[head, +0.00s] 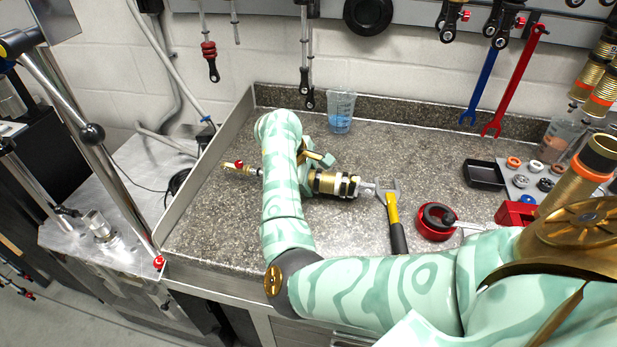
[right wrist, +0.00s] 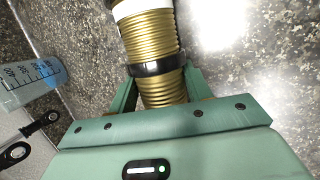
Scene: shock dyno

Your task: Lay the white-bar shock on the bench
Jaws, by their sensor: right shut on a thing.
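The white-bar shock (head: 324,182) has a gold coil spring, black collars and a pale band. It is roughly level over the left half of the speckled stone bench (head: 225,220), its shaft with a red fitting to the left. I cannot tell whether it touches the bench. In the right wrist view, my right gripper (right wrist: 160,88) is shut around the gold spring (right wrist: 150,40), beside a black collar; the white band is at the top edge. My right forearm hides part of the shock in the head view. My left gripper is not in view.
A blue-liquid cup (head: 341,112) stands behind. A red ring tool (head: 436,222), black tray (head: 484,174) and small-parts tray are right. A raised metal edge (head: 200,180) bounds the left.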

